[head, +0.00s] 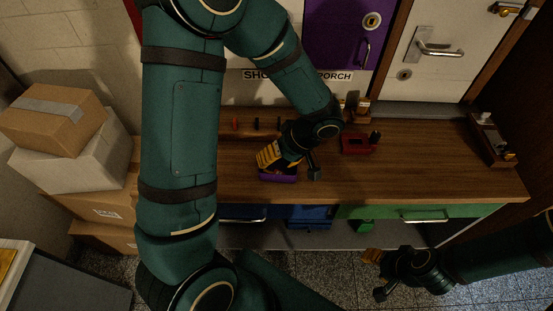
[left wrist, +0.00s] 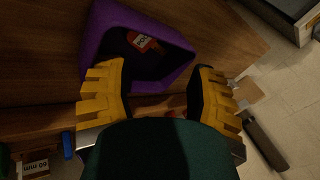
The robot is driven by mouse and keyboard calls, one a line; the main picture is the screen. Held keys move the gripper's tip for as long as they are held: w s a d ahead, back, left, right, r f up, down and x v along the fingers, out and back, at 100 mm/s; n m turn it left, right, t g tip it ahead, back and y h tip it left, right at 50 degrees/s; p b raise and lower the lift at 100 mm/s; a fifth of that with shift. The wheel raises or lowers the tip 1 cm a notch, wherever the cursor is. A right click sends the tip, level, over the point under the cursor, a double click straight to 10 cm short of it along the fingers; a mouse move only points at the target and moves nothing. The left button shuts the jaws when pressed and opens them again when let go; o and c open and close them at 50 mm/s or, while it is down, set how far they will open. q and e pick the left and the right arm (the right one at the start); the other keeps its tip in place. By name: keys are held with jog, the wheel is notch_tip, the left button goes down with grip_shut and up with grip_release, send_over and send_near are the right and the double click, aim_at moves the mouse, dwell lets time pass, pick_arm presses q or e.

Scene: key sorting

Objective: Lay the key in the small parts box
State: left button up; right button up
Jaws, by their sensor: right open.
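A small purple open box (head: 278,178) sits on the wooden bench, below my left gripper (head: 268,157). In the left wrist view the purple box (left wrist: 97,38) shows its dark inside, with a red tag with pale lettering (left wrist: 142,41) lying in it. The tag looks like the key's; the metal part of a key cannot be made out. My left gripper (left wrist: 160,68) is open, its yellow fingers wide apart with nothing between them, over the near side of the box. My right gripper (head: 374,273) is open and empty, low in front of the bench, above the floor.
A wooden rail (head: 244,125) with small coloured pieces stands at the bench's back. A red holder (head: 357,144) stands to the right, and a wooden tray (head: 491,140) at the far right. Blue (head: 305,213) and green (head: 385,214) drawer fronts are below. Cartons (head: 52,110) stack at left.

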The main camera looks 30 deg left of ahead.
pick_arm(q)
notch_tip(320, 180, up, 10)
dwell(0.6)
jog(key=shift+s, duration=0.1)
dwell(0.4)
